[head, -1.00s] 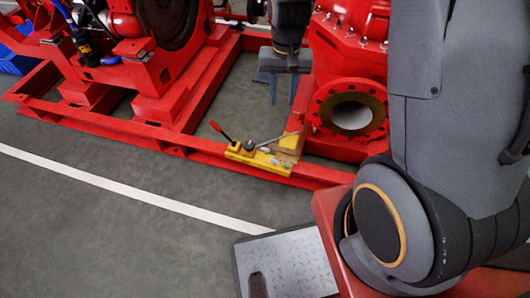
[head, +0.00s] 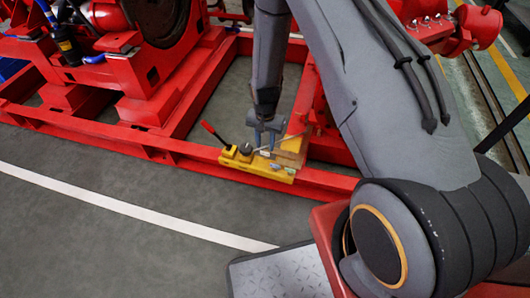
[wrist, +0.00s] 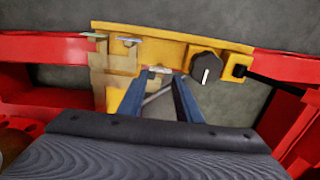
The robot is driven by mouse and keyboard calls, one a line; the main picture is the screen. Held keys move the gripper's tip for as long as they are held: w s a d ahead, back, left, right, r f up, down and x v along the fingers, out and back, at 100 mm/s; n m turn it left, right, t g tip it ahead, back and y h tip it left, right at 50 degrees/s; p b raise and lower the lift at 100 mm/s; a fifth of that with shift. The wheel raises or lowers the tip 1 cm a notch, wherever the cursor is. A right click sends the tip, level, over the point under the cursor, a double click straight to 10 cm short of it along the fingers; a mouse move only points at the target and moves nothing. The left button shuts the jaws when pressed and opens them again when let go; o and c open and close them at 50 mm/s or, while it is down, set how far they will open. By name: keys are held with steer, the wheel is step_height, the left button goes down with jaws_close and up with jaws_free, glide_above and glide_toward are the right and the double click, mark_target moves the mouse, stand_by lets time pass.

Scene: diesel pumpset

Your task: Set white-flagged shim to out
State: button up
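The yellow fixture (head: 243,163) sits on the red base rail. It also shows in the wrist view (wrist: 175,48), with a black knob (wrist: 206,68) that has a white mark. A small whitish tab (wrist: 160,69), which looks like the white-flagged shim, lies between my fingertips in the wrist view. I cannot tell whether they touch it. Two other small tabs (wrist: 95,36) (wrist: 128,42) stand to its left. My gripper (head: 265,146) points down at the fixture, its fingers (wrist: 160,78) apart with a visible gap. In the head view my fingers mostly hide the whitish tab.
A red-handled lever (head: 212,132) rises from the fixture's left end. A tan block (head: 290,150) stands at its right. Red rails (head: 150,146) and pump machinery surround the spot. Grey floor with a white line (head: 130,207) is clear in front.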

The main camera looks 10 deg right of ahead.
mark_target(265, 150)
step_height(265, 150, down, 5)
steer(key=shift+f+b, duration=0.1)
steer(key=shift+b, duration=0.5)
jaws_close()
